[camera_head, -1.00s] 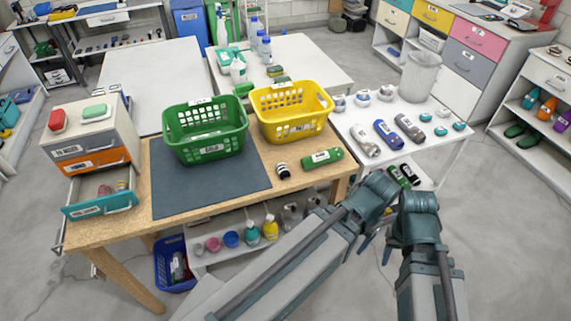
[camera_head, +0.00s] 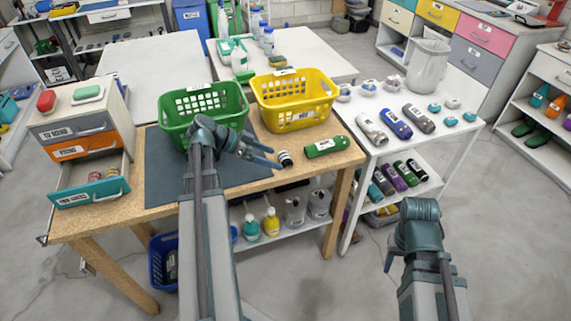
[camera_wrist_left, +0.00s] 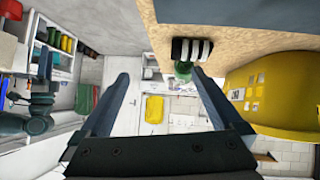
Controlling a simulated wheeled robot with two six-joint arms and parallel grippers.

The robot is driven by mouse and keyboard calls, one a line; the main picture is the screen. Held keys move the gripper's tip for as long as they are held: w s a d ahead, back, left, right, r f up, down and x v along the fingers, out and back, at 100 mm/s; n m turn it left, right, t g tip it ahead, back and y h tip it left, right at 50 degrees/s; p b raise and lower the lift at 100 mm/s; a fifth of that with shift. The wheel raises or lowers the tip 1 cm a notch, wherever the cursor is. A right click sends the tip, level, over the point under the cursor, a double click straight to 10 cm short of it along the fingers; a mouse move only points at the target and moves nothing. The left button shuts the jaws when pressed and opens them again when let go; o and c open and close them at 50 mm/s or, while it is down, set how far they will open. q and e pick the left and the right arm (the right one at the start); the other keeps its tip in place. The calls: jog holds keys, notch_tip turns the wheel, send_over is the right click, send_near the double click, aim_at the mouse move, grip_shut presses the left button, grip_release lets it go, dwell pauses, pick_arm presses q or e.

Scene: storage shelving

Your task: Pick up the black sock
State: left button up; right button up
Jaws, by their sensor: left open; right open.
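The black sock (camera_head: 285,158), rolled up with white stripes, lies on the wooden table to the right of the dark mat. In the left wrist view the sock (camera_wrist_left: 192,50) is above and near the right fingertip. My left gripper (camera_head: 276,159) is open and empty, its fingers reaching over the mat's right part toward the sock. The left wrist view shows both fingers (camera_wrist_left: 160,75) spread apart. In the head view the fingertips are close to the sock; whether they touch it I cannot tell. My right gripper (camera_head: 391,261) is mostly hidden by its wrist, low on the right.
A green basket (camera_head: 203,104) and a yellow basket (camera_head: 295,100) stand behind. A drawer unit (camera_head: 83,135) with an open teal drawer (camera_head: 93,192) is at the left.

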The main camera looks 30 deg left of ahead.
pick_arm(q)
jog(key=a, duration=0.2)
jog(key=s+a+r+t, duration=0.1)
jog(key=a, duration=0.1)
jog(key=a+t, duration=0.1)
jog(key=a, duration=0.2)
jog(key=shift+s+r+m+b, duration=0.2)
jog(key=shift+s+m+b, duration=0.1)
jog(key=shift+b, duration=0.1)
jog(key=b, duration=0.4)
send_near(285, 156)
jog(key=x, duration=0.4)
jog(key=shift+w+a+f, duration=0.1)
jog(key=shift+a+f, duration=0.05)
jog(key=shift+w+d+f, duration=0.15)
jog(key=shift+w+d, duration=0.2)
jog(key=shift+w, duration=0.05)
jog(key=b+x, duration=0.1)
jog(key=x, duration=0.1)
jog(key=b+x, duration=0.1)
jog(key=x, duration=0.1)
jog(key=shift+d+f+b, duration=0.2)
jog(key=shift+f+b, duration=0.2)
jog(key=shift+w+d+f, duration=0.1)
jog(key=shift+w+d, duration=0.1)
jog(key=shift+w, duration=0.1)
jog(key=c, duration=1.1)
jog(key=shift+o, duration=0.2)
jog(key=shift+r, duration=0.25)
